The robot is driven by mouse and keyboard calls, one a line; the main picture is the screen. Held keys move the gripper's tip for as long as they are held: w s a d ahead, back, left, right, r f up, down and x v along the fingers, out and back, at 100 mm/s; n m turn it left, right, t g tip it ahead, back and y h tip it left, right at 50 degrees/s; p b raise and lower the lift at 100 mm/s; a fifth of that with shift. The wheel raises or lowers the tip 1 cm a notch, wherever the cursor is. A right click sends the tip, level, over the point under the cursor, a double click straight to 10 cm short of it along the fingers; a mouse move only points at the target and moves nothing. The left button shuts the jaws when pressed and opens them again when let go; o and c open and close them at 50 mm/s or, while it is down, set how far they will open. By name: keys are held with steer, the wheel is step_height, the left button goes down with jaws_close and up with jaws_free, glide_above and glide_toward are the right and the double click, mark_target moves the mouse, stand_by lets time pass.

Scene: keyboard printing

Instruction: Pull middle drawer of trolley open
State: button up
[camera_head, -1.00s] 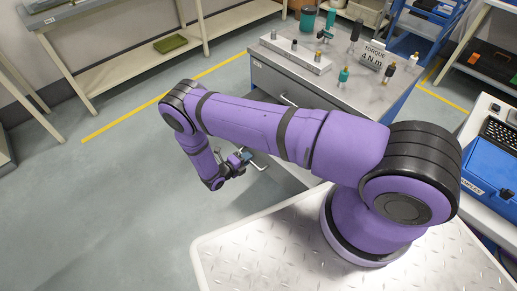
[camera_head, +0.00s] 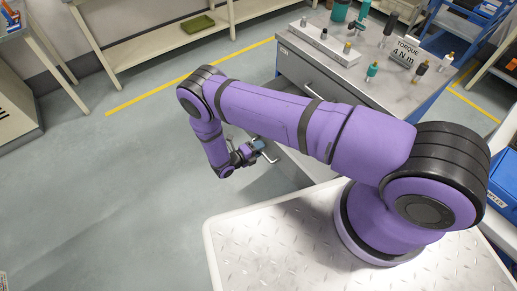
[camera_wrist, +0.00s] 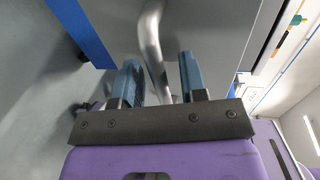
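The grey trolley (camera_head: 355,92) stands right of centre in the head view, partly behind my arm. A drawer of it stands out below the worktop, and my arm hides much of it. Its bar handle (camera_head: 272,158) is at my gripper (camera_head: 258,148), low in front of the trolley. In the wrist view, the metal handle (camera_wrist: 151,40) runs between the two blue fingers of my gripper (camera_wrist: 160,82), which are close about it. A grey drawer front (camera_wrist: 210,45) lies behind it. The drawer's inside is hidden.
My white tread-plate base is at the front. The floor (camera_head: 110,190) left of my gripper is clear. Shelving stands along the back wall.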

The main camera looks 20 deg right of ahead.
steer(key=v, duration=1.1)
stand_by(0.3)
